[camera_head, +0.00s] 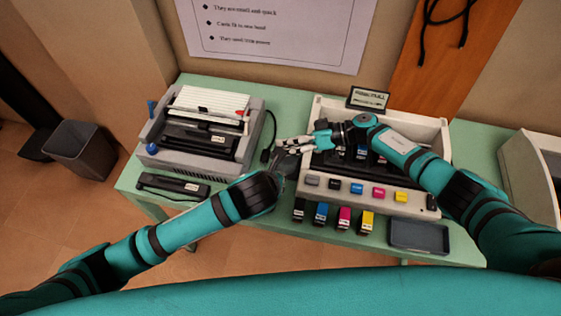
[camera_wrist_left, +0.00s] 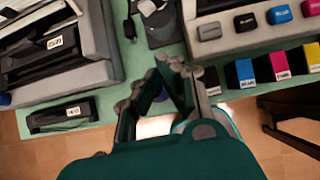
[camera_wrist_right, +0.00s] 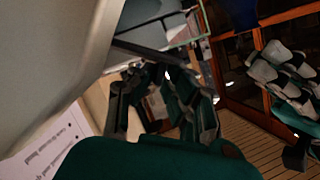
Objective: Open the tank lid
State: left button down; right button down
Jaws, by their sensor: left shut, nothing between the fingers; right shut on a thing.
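The grey-white ink unit (camera_head: 318,106) stands mid-table in the head view, with its dark interior partly uncovered. Several coloured caps line its front, including a yellow one (camera_head: 401,196). My right gripper (camera_head: 300,145) reaches over its left side, pointing left. In the right wrist view it (camera_wrist_right: 165,85) is shut on a thin dark part (camera_wrist_right: 143,50) beside a large grey panel; whether this is the tank lid I cannot tell. My left gripper (camera_head: 286,160) is shut and empty, close to the right one at the unit's left edge. It also shows in the left wrist view (camera_wrist_left: 176,66).
A grey binding machine (camera_head: 170,157) stands on the left of the green table. Several ink cartridges, including a magenta one (camera_head: 344,218), stand before the unit, beside a dark tray (camera_head: 420,237). A small sign (camera_head: 368,97) stands behind. A bin (camera_head: 82,150) is on the floor.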

pick_arm(q)
jog(key=shift+d+f, duration=0.2)
pick_arm(e)
jog(key=shift+w+d+f, duration=0.1)
jog(key=shift+w+d, duration=0.15)
jog(key=shift+d, duration=0.05)
pick_arm(q)
jog(key=x, duration=0.9)
jog(key=shift+w+f, duration=0.15)
jog(key=shift+f, duration=0.15)
jog(key=shift+w+d+r, duration=0.15)
jog(key=shift+w+r, duration=0.25)
jog(key=shift+r, duration=0.2)
jog(key=shift+w+d+r, duration=0.15)
jog(key=shift+w+r, duration=0.2)
jog(key=shift+r, duration=0.25)
jog(key=shift+w+r, duration=0.35)
jog(key=shift+r, duration=0.2)
jog(key=shift+r, duration=0.1)
